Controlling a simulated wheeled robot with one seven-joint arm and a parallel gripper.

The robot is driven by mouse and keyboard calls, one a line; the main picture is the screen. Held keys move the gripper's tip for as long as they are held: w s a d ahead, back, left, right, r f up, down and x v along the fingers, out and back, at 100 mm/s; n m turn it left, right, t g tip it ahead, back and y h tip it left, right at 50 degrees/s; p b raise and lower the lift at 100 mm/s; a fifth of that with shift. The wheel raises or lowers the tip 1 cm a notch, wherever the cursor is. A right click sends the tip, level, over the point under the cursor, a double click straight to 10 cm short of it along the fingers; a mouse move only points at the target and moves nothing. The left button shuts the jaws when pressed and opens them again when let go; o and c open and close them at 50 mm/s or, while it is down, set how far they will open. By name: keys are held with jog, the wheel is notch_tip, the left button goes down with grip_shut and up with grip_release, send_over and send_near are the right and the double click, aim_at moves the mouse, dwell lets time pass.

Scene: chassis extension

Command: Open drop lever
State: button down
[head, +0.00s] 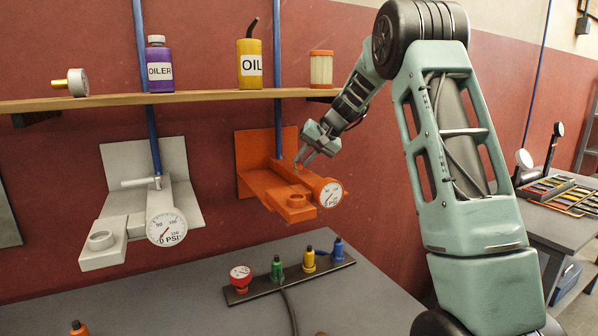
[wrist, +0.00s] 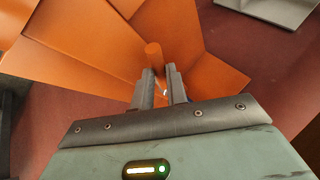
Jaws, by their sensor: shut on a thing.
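The orange wall unit (head: 262,182) has a round gauge (head: 329,194) at its front and a blue pipe above it. My gripper (head: 301,163) reaches it from the upper right. In the wrist view, a short orange rod, the drop lever (wrist: 153,50), stands out from the unit between the fingertips. My gripper (wrist: 160,80) is shut on this lever. The fingers and wrist hide most of the lever in the head view. A similar white unit (head: 145,160) hangs to the left, with its lever (head: 141,183) lying sideways.
A wooden shelf (head: 200,100) above holds a purple oiler bottle (head: 159,66), a yellow oil can (head: 249,68) and an orange-capped jar (head: 321,70). Below, a grey table (head: 190,290) carries a dark strip with coloured fittings. Another table with parts stands at the right.

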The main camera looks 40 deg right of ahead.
jog(key=shift+s+d+n+g+y, duration=0.1)
jog(key=shift+d+n+g+y, duration=0.2)
jog(key=shift+d+n+y, duration=0.45)
jog(key=shift+s+d+n+g+y, duration=0.1)
jog(key=shift+d+n+g+y, duration=0.2)
jog(key=shift+n, duration=0.75)
jog(key=c, duration=1.4)
grip_release()
jog(key=b+v, duration=0.1)
jog(key=v, duration=1.6)
jog(key=shift+w+d+r, duration=0.1)
jog(key=shift+d+r, duration=0.1)
jog(key=shift+d, duration=0.05)
